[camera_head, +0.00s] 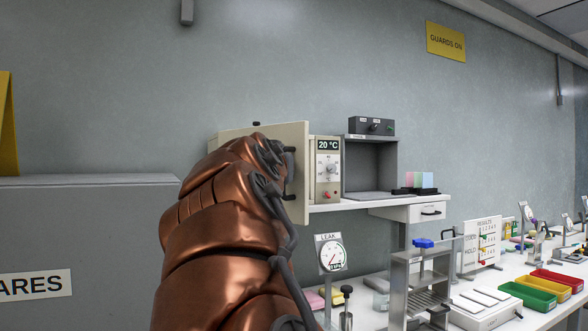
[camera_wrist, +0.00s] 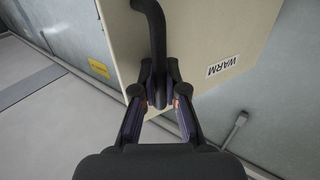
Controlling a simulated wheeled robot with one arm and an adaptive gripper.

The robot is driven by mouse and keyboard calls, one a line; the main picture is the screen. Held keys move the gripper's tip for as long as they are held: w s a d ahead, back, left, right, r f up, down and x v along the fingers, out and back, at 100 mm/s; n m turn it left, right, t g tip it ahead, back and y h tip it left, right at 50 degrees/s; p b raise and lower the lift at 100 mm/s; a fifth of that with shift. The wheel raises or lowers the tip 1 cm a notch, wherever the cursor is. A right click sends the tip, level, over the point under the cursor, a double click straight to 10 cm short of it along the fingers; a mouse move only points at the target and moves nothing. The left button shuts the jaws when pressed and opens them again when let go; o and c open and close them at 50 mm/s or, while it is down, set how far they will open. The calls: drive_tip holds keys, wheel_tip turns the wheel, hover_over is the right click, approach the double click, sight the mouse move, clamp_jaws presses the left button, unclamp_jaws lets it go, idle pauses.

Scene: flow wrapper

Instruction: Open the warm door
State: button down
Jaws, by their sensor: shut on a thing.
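The warm door is a cream panel with a WARM label (camera_wrist: 223,65) in the wrist view. In the head view the door (camera_head: 300,190) stands out from the wall, left of the 20 °C control panel (camera_head: 327,168), and my arm covers much of it. Its black bar handle (camera_wrist: 152,25) runs down between my fingers in the wrist view. My gripper (camera_wrist: 160,100) is shut on this handle. The space behind the door is hidden in both views.
A grey open compartment (camera_head: 393,165) and a shelf with a drawer (camera_head: 415,212) lie right of the control panel. A leak gauge (camera_head: 332,255) and a metal stand (camera_head: 400,285) stand below. A large grey cabinet (camera_head: 80,225) is at left.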

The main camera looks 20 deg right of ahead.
drive_tip(key=s+a, duration=0.2)
drive_tip(key=a, duration=0.3)
drive_tip(key=shift+a, duration=0.4)
drive_tip(key=c, duration=1.2)
unclamp_jaws()
drive_tip(key=shift+s, duration=0.1)
drive_tip(key=v, duration=0.7)
drive_tip(key=shift+a, duration=0.2)
drive_tip(key=shift+s, duration=0.15)
